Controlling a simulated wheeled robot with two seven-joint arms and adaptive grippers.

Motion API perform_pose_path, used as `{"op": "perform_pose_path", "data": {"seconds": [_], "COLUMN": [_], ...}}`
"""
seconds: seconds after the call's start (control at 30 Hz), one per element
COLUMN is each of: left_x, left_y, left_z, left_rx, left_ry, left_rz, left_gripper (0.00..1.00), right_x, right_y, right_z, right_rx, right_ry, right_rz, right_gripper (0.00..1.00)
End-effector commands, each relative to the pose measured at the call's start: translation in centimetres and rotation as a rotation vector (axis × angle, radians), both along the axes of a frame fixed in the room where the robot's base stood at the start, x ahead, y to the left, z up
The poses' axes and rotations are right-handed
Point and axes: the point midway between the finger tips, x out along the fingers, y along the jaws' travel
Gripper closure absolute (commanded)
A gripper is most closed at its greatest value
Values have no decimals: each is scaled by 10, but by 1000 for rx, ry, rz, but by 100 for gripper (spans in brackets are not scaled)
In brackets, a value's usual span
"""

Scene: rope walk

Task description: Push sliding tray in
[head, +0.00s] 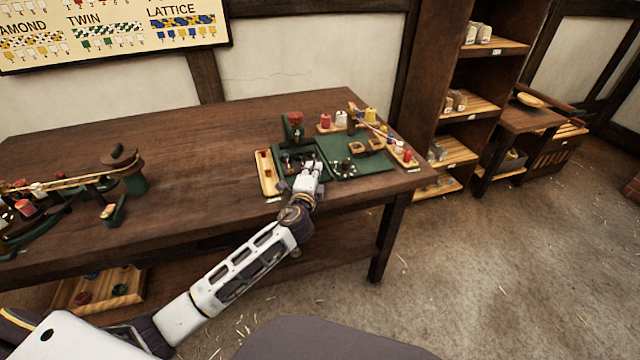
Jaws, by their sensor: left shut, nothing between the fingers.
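My left arm reaches up from the bottom left of the head view to the workbench. My left gripper (314,164) is shut and empty, over the front part of a dark green tray-like unit (279,168) that holds small dark parts. The gripper covers part of this unit, and I cannot tell whether they touch. A narrow light-wood tray (267,184) with a small red piece in it lies just left of the unit. I cannot tell for sure which of these is the sliding tray, or how far it sticks out. My right gripper is not in view.
The dark workbench (200,150) has bare wood left of the trays. A green mat (372,166) with small wooden boxes lies to the right. Several spools (326,121) stand behind it. A rope device (133,178) stands at the left, and a shelf (432,75) is beyond the bench's right end.

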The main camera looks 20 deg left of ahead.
Motion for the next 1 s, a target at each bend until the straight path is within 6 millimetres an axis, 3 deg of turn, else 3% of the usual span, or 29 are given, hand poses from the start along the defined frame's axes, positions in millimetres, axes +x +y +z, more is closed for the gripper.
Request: {"op": "perform_pose_path", "data": {"seconds": [0.27,1.0], "left_x": [24,27], "left_y": [16,21], "left_z": [1,3], "left_rx": [-1,1], "left_ry": [-1,-4], "left_rz": [0,2], "left_gripper": [100,100], "right_x": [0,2], "right_y": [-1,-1], "right_z": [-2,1], "right_rx": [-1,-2], "right_ry": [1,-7], "right_rz": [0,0], "right_gripper": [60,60]}}
